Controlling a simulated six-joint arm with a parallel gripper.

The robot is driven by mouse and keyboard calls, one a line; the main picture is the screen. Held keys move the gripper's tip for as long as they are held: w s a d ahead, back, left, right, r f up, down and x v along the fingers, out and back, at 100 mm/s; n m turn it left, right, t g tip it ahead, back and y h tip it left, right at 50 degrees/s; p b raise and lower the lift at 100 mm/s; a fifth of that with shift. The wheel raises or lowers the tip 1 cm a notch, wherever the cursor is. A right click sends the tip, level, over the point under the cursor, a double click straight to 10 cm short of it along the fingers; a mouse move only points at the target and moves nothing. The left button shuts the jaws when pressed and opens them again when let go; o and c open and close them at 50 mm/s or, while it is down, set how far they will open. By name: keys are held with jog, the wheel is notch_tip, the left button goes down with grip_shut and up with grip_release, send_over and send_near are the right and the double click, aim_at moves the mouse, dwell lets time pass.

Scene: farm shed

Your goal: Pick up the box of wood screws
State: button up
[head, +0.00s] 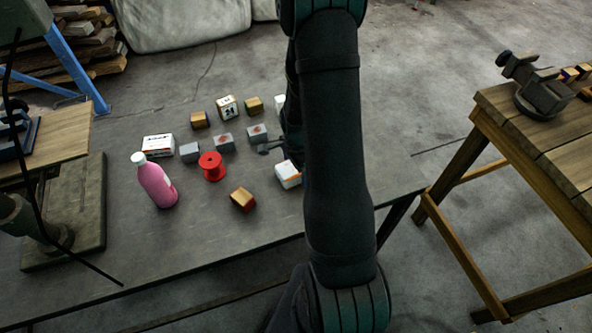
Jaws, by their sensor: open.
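Several small boxes stand on the dark table, and their labels are too small to read, so I cannot tell which holds wood screws. A white box with an orange mark (288,175) is partly hidden by my arm. A white box with dark print (158,146) stands at the left. Two grey boxes with red marks (223,142) (257,134) are near the middle. My gripper (277,149) is open, mostly hidden behind my arm, just behind the orange-marked box and right of the grey ones. I see nothing between its jaws.
A pink bottle (155,182), a red spool (212,167), a plain grey block (190,152) and brown boxes (243,199) (200,120) stand close by. A white-and-brown box (227,107) is at the back. The table (225,232) is clear at its front. A wooden bench (545,135) stands right.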

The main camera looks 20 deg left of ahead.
jog(key=c, duration=1.5)
jog(key=shift+r, duration=0.1)
